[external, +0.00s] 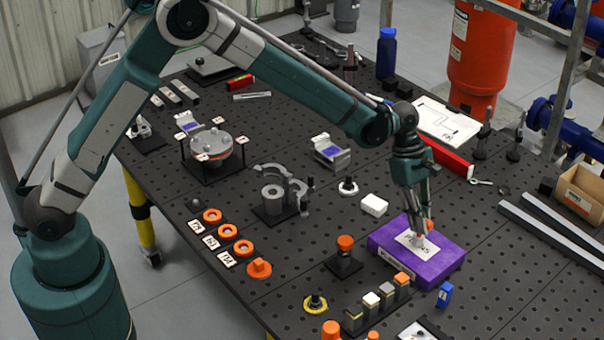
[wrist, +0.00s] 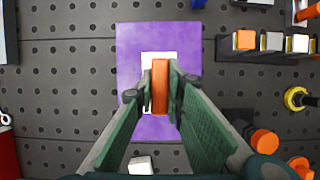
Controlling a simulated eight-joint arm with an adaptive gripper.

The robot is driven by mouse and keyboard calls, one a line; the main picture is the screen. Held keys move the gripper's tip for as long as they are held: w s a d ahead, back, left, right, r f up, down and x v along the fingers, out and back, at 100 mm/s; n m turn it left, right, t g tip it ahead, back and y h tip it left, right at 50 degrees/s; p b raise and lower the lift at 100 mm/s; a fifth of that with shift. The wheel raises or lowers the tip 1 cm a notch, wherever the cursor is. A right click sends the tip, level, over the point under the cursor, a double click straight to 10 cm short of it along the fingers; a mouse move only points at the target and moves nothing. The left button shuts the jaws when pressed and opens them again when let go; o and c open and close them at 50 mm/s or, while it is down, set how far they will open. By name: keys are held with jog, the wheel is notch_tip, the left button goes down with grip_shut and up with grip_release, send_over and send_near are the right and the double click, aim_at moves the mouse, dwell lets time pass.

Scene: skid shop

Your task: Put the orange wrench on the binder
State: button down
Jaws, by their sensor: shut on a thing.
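The purple binder (external: 449,262) lies flat on the black perforated table, with a white label on its cover. The binder (wrist: 186,45) also shows below my gripper in the wrist view. My gripper (external: 424,228) points down over the binder's label. In the wrist view its fingers (wrist: 161,92) are closed on the sides of an orange bar-like piece, the orange wrench (wrist: 161,72). The wrench lies over the white label in that view. In the external view the wrench is mostly hidden by the fingers, and I cannot tell whether it touches the binder.
A small blue block (external: 445,295) stands near the binder's right front corner. A row of topped blocks (external: 387,292) and an orange-capped post (external: 345,258) stand in front and left. A white block (external: 374,205) is behind left. A red binder (external: 450,160) lies behind.

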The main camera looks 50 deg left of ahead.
jog(key=shift+f, duration=0.2)
jog(key=c, duration=2.4)
grip_release()
jog(key=shift+r, duration=0.15)
jog(key=shift+r, duration=0.15)
jog(key=v, duration=1.1)
jog(key=shift+a+r+b, duration=0.2)
jog(key=shift+r+b, duration=0.15)
jog(key=shift+b, duration=0.05)
jog(key=shift+a, duration=0.1)
